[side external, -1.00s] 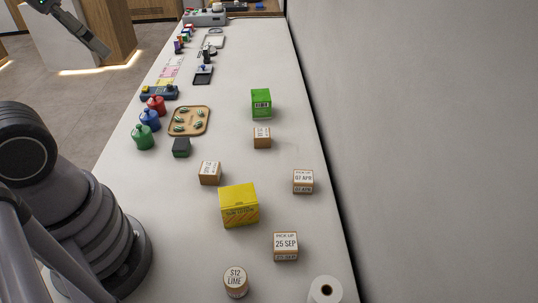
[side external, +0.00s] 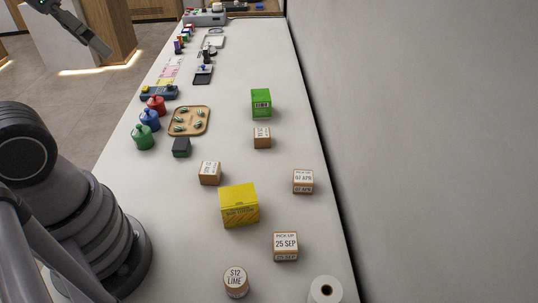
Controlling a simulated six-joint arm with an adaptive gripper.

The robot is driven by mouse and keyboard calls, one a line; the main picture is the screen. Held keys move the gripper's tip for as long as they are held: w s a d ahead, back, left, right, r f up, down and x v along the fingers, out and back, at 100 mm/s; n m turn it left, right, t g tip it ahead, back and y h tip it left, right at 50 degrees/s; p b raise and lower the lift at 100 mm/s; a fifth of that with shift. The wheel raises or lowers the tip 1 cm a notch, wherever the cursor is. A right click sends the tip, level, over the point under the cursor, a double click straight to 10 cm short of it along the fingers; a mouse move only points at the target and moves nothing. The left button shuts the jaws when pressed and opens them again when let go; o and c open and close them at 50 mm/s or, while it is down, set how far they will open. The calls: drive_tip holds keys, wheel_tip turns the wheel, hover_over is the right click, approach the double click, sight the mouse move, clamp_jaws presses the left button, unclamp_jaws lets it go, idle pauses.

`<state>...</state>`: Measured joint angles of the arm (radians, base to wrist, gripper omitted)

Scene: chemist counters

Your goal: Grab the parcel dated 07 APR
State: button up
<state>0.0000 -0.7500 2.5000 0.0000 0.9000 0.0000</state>
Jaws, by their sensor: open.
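The parcel dated 07 APR (side external: 303,182) is a small brown box with a white label. It sits upright on the white counter near its right edge, by the wall. Another small parcel, labelled 25 SEP (side external: 285,246), stands nearer the camera. Two more small brown parcels, one left of centre (side external: 210,173) and one below the green box (side external: 262,138), have labels I cannot read fully. My gripper (side external: 100,48) is at the top left, open and empty, far from the 07 APR parcel and off the counter's left side.
A yellow box (side external: 239,205) stands left of the 07 APR parcel. A green box (side external: 261,103) is farther back. A round S12 LIME container (side external: 236,282) and a white roll (side external: 325,290) are in front. A wooden tray (side external: 172,128) and coloured jars (side external: 142,137) are left. The wall bounds the right.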

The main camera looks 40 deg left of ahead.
drive_tip(key=shift+o, duration=0.2)
drive_tip(key=n+g+h, duration=0.2)
drive_tip(key=n+h, duration=1.2)
drive_tip(key=n, duration=0.4)
hover_over(305, 181)
drive_tip(key=s+a, duration=0.2)
drive_tip(key=s, duration=0.4)
wheel_tip(305, 181, down, 22)
drive_tip(key=w+a+f+n+t+y, duration=0.1)
drive_tip(key=f+n, duration=0.1)
drive_tip(key=f, duration=0.3)
drive_tip(key=w+a+f+n+t+y, duration=0.1)
drive_tip(key=f+n+t, duration=0.1)
drive_tip(key=f, duration=0.3)
drive_tip(key=w+a+f+n+t+y, duration=0.1)
drive_tip(key=a+f+n+t, duration=0.1)
drive_tip(key=f, duration=0.3)
drive_tip(key=shift+f+n, duration=0.35)
drive_tip(key=shift+n, duration=0.55)
drive_tip(key=shift+w+d+f, duration=0.2)
drive_tip(key=shift+d+f, duration=0.05)
drive_tip(key=x, duration=0.6)
drive_tip(key=shift+w+f, duration=0.2)
drive_tip(key=shift+f, duration=0.15)
drive_tip(key=c, duration=1.3)
